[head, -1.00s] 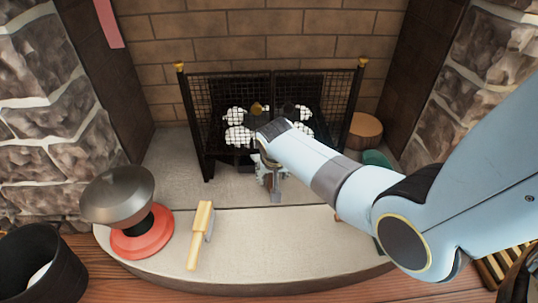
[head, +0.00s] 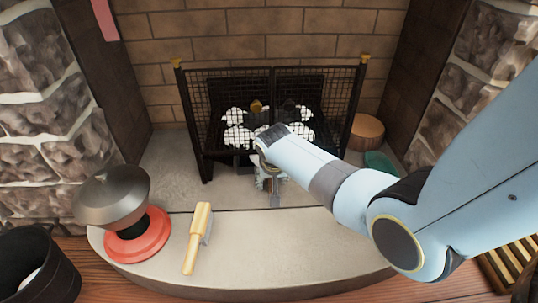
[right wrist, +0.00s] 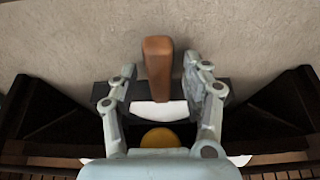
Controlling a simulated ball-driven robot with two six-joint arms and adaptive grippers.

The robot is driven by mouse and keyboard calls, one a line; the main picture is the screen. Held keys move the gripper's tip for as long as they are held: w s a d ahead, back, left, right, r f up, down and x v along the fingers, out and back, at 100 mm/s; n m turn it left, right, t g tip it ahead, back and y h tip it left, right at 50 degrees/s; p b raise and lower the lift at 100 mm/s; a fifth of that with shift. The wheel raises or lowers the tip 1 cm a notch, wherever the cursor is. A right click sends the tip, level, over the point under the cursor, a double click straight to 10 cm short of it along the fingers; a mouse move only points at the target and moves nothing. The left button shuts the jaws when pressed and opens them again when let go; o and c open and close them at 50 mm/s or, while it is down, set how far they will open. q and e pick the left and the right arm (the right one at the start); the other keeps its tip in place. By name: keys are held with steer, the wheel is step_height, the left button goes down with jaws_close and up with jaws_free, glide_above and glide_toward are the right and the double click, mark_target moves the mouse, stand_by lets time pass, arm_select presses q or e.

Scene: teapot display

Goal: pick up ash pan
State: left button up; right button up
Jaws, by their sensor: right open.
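The ash pan appears in the right wrist view as a dark tray (right wrist: 110,92) with white ash in it and a brown handle (right wrist: 158,68). My right gripper (right wrist: 159,74) is open, with one finger on each side of the handle and a gap to each. In the head view the right gripper (head: 270,188) points down in front of the fire screen. A dark part that looks like the pan (head: 237,160) shows just left of it; the handle is hidden there by my arm. My left gripper is not in view.
A mesh fire screen (head: 195,130) stands close behind the right gripper. A wooden-handled brush (head: 197,238), a red base (head: 140,243) with a metal bowl-shaped top, and a black bucket (head: 45,275) are on the left. A green bowl (head: 381,162) and a log (head: 368,131) stand right.

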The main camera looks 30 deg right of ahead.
steer(key=shift+f, duration=0.1)
jaws_close()
stand_by(0.4)
